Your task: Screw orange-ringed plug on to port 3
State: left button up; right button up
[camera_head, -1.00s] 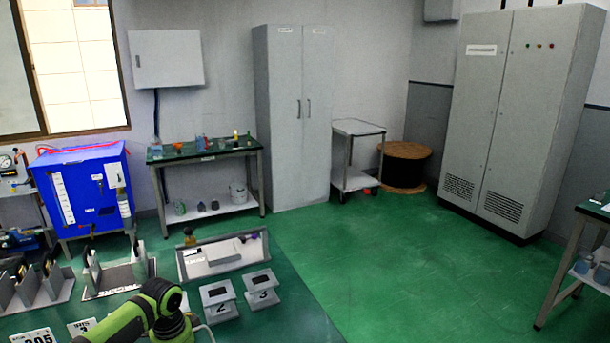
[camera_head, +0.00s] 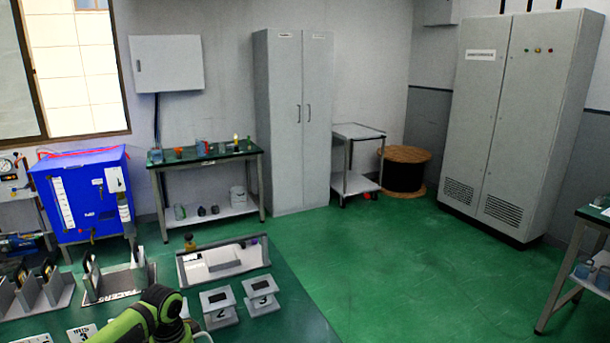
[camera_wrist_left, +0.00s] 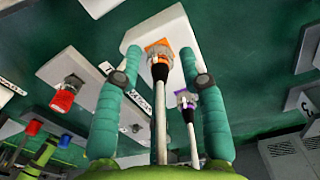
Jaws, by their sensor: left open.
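In the left wrist view, the orange-ringed plug (camera_wrist_left: 158,58) stands at a pale block, its orange part at the top and its cable running down the picture. My left gripper (camera_wrist_left: 161,54) is open, with one teal finger on each side of this plug. I cannot tell whether either finger touches it. In the head view my green left arm shows at the bottom, but its fingers are hidden. A small stand marked 3 (camera_head: 262,298) is on the green table, beside a stand marked 2 (camera_head: 219,308). My right gripper is not in view.
A purple-ringed plug (camera_wrist_left: 187,101) with its own cable is close to the right finger in the wrist view. A red connector (camera_wrist_left: 63,97) is at the left. A grey rack (camera_head: 222,262) stands behind the numbered stands. Slotted holders (camera_head: 40,292) are at the table's left.

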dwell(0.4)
pick_arm(q)
grip_shut()
jog(key=shift+r+p, duration=0.1)
jog(key=shift+p, duration=0.2)
jog(key=shift+r+p, duration=2.85)
jog(key=shift+r, duration=0.1)
jog(key=shift+d+p, duration=0.1)
jog(key=shift+p, duration=0.2)
